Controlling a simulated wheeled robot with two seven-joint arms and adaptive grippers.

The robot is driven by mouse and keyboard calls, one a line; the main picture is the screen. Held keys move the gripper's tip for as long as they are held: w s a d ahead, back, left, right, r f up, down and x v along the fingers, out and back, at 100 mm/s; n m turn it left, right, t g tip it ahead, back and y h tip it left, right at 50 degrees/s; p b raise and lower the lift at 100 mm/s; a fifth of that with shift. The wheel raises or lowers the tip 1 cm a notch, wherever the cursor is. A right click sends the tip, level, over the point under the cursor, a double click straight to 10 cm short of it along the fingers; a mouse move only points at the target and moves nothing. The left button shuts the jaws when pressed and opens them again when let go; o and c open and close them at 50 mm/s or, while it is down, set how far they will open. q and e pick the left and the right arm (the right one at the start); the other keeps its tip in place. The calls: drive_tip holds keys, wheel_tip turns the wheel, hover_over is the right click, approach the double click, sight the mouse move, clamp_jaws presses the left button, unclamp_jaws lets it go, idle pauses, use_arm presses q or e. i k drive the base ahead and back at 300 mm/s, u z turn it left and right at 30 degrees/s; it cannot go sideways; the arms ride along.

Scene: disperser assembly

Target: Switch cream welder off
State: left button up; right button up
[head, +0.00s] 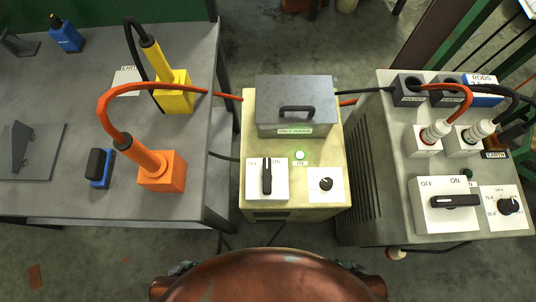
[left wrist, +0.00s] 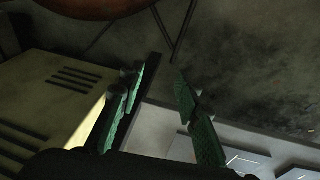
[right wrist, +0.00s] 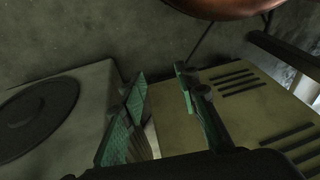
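The cream welder (head: 330,207) stands in the middle of the head view, with a grey lidded box (head: 295,92) on top. Its rotary switch (head: 267,177) has a black handle pointing straight away from me, on a white plate with small labels. The green lamp (head: 299,155) beside it is lit. A small dial (head: 325,184) sits to the right. Neither gripper shows in the head view. My left gripper (left wrist: 160,78) is open and empty, with the cream welder's vented side to its left. My right gripper (right wrist: 162,78) is open and empty beside the cream welder's other side.
A grey-green welder (head: 375,215) stands at right, its black switch handle (head: 455,201) lying sideways and its lamp dark. A workbench (head: 60,205) at left holds orange (head: 161,171) and yellow (head: 173,92) holders. Cables run between them and the welders. Space above the cream switch is clear.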

sight(267, 176)
drive_tip(key=k, duration=1.2)
drive_tip(key=u, duration=0.8)
drive_tip(key=i, duration=1.35)
drive_tip(key=z, duration=0.85)
